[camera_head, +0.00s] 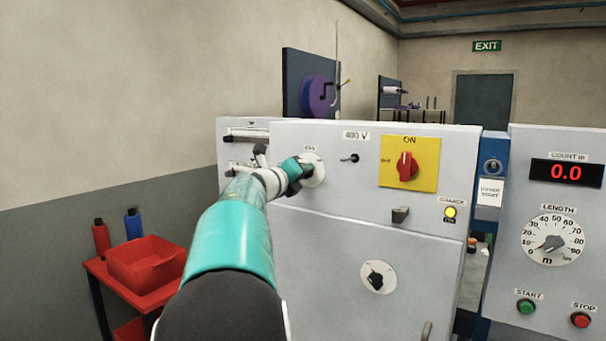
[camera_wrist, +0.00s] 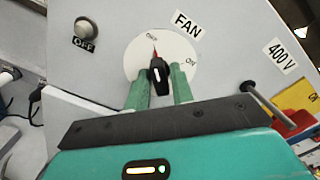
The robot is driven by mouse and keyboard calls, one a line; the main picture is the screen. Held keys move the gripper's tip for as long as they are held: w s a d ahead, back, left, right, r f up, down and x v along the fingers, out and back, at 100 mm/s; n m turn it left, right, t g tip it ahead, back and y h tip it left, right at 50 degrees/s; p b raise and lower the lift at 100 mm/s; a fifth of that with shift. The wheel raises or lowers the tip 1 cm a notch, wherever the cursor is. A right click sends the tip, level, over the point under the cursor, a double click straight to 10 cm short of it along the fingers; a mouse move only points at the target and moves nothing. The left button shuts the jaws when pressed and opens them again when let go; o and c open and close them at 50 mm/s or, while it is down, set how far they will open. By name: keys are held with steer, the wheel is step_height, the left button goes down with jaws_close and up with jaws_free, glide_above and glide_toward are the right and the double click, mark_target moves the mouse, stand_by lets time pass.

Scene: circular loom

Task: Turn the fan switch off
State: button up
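The fan switch is a round white dial (camera_wrist: 133,65) with a black knob (camera_wrist: 157,72) and a red pointer, under the FAN label (camera_wrist: 186,24). The pointer aims up at a small label too blurred to read; the ON mark (camera_wrist: 191,62) is to the right of it. My gripper (camera_wrist: 159,82) has one green finger on each side of the knob, apparently touching it. In the head view the dial (camera_head: 318,170) is on the grey cabinet, and my gripper (camera_head: 304,172) partly covers it and hides the knob.
A red rotary switch (camera_head: 407,167) on a yellow plate and a small 400 V lever (camera_head: 350,158) are right of the dial. A lower black knob (camera_head: 376,280) and a handle (camera_head: 400,214) are on the cabinet. A red bin (camera_head: 146,263) stands at left.

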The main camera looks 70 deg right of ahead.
steer(key=shift+o, duration=1.2)
steer(key=shift+a, duration=0.1)
steer(key=w+a, duration=0.1)
steer(key=a, duration=0.5)
steer(key=shift+a, duration=0.4)
steer(key=shift+w, duration=0.1)
